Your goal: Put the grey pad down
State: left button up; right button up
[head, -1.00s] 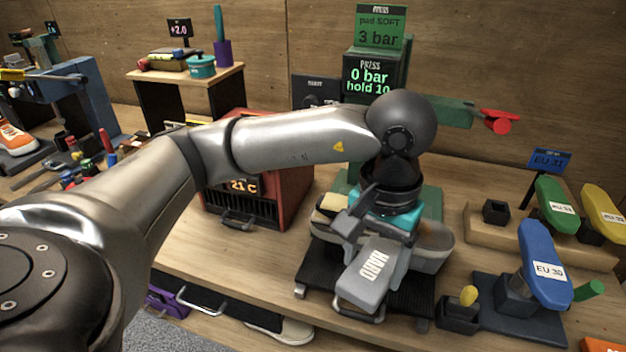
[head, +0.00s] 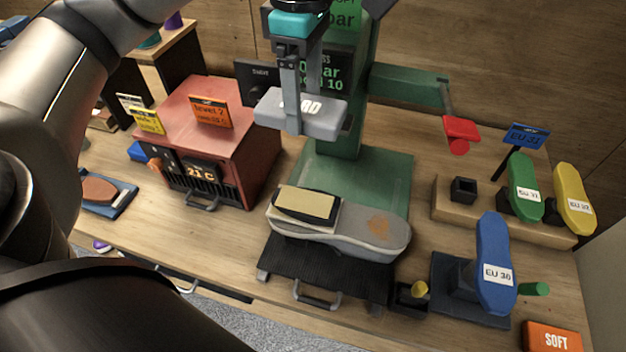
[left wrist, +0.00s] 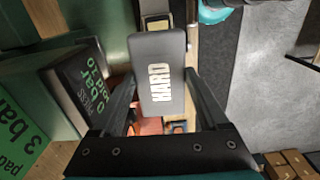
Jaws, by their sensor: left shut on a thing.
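The grey pad (head: 318,113), lettered HARD, is held in my left gripper (head: 290,95), in the air in front of the green press and above the sneaker sole. In the left wrist view the pad (left wrist: 158,75) sits between the two dark fingers of the left gripper (left wrist: 160,95). The finger and palm hide part of the lettering in the head view. No surface touches the pad from below. My right gripper is not seen.
A red oven (head: 215,140) stands left. Blue (head: 495,255), green and yellow lasts stand right. An orange SOFT block (head: 552,338) is front right.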

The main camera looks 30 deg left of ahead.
pick_arm(q)
jog(key=b, duration=0.2)
send_over(306, 202)
jog(key=shift+n, duration=0.3)
notch_tip(306, 202, down, 15)
jog(key=shift+r, duration=0.1)
jog(key=shift+f, duration=2.45)
jog(key=shift+f, duration=0.2)
jog(key=o, duration=1.4)
jog(key=shift+r, duration=0.1)
